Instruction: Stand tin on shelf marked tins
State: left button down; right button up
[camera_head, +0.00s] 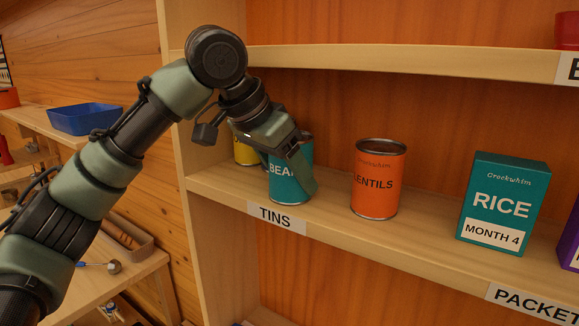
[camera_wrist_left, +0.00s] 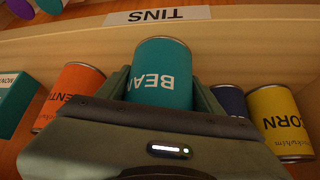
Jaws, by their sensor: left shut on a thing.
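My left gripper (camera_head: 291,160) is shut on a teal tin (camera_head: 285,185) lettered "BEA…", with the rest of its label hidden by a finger. The tin is upright at the shelf (camera_head: 334,222) above the "TINS" label (camera_head: 276,218). I cannot tell whether its base touches the board. In the left wrist view the teal tin (camera_wrist_left: 163,76) sits between the two fingers. An orange lentils tin (camera_head: 377,180) stands to its right. A yellow corn tin (camera_head: 245,152) is behind it at left, and a dark blue tin (camera_wrist_left: 229,100) shows beside the gripper in the left wrist view.
A teal rice box (camera_head: 503,205) stands further right, above the "PACKET…" label (camera_head: 535,303). An upper shelf board (camera_head: 400,61) runs overhead. The shelf's upright side panel (camera_head: 205,240) is close at left. A blue tray (camera_head: 85,118) sits on a side ledge.

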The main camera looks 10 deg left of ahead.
pick_arm(q)
jog(key=shift+s+a, duration=0.1)
jog(key=shift+a, duration=0.05)
jog(key=c, duration=0.6)
grip_release()
jog(key=shift+f, duration=0.1)
jog(key=o, duration=0.3)
jog(key=shift+o, duration=0.2)
jog(key=shift+d, duration=0.2)
